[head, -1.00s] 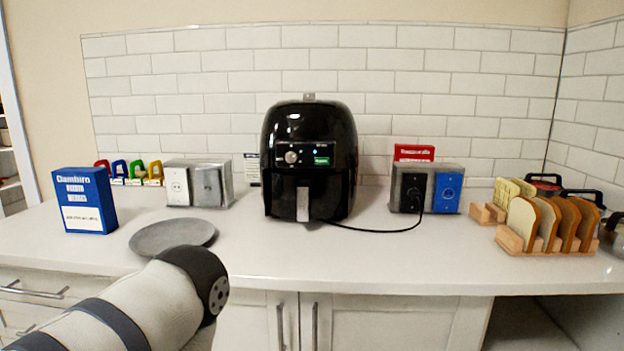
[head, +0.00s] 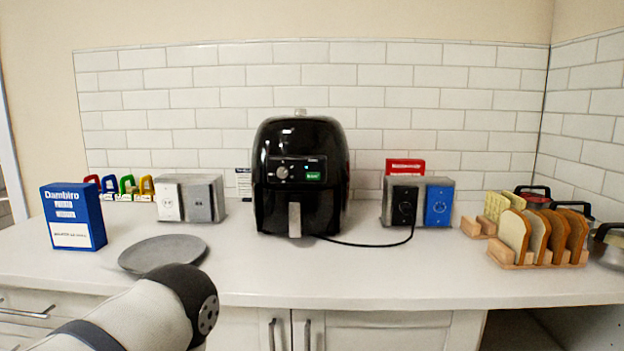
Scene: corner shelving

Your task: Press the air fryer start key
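The black air fryer (head: 300,195) stands upright on the white counter, against the tiled wall. Its front panel has a silver knob (head: 282,172) and a green label or key (head: 313,176); a small light shows above them. A silver handle (head: 294,219) is on the drawer below. Its cord runs right to the black outlet box. My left arm comes in from the lower left and ends near the counter's front edge, well short of the air fryer. No gripper fingers can be seen on it. My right gripper is out of view.
A grey plate (head: 163,252) lies left of the air fryer, beside a blue box (head: 73,216). Outlet boxes (head: 205,199) (head: 438,205) flank the fryer. A bread rack (head: 540,262) and pots stand at right. The counter in front of the fryer is clear.

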